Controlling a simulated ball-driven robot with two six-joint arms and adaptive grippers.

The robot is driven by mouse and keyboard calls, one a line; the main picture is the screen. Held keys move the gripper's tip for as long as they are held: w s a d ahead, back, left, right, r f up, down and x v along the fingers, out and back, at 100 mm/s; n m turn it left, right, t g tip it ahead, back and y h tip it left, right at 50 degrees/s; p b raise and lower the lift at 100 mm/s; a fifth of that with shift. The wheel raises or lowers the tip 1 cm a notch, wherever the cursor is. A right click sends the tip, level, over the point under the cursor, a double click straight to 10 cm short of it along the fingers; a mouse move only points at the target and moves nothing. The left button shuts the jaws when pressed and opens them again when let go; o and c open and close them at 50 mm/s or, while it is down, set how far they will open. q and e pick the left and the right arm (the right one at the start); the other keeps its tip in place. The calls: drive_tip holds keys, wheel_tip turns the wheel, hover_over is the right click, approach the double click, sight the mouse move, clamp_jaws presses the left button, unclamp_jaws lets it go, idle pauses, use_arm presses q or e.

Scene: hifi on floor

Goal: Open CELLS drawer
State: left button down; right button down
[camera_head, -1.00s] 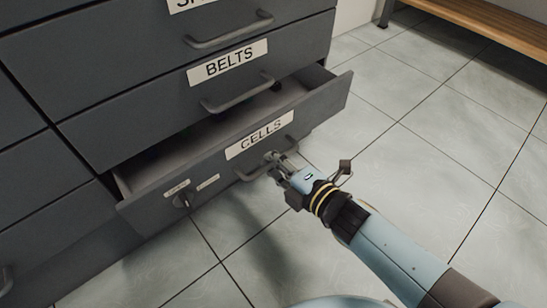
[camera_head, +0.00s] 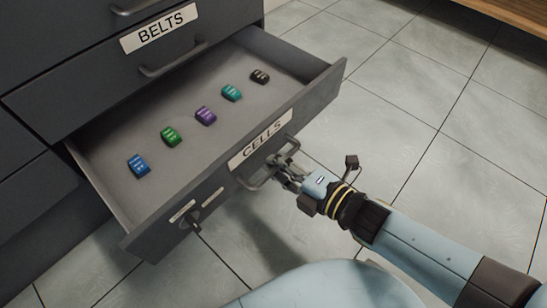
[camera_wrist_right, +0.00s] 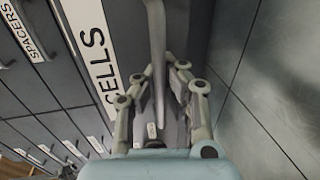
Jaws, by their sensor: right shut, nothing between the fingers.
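The CELLS drawer (camera_head: 222,183) is pulled well out of the dark grey cabinet in the head view, its label (camera_head: 258,143) on the front. Its bar handle (camera_head: 257,180) runs along the front below the label. My right gripper (camera_head: 281,164) is at the right part of this handle, its fingers shut with no object held. In the right wrist view the handle (camera_wrist_right: 158,50) runs between the finger linkages, beside the CELLS label (camera_wrist_right: 96,45). The exact contact with the bar is hard to make out. My left gripper is not in view.
Inside the drawer lie several small coloured cells, among them a blue one (camera_head: 138,166) and a black one (camera_head: 260,76). A key (camera_head: 195,226) sticks out of the drawer front. The closed BELTS drawer (camera_head: 100,75) is above. Tiled floor (camera_head: 420,130) is clear to the right.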

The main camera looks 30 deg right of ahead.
drive_tip(key=shift+s, duration=0.1)
drive_tip(key=c, duration=1.4)
unclamp_jaws()
drive_tip(key=v, duration=1.2)
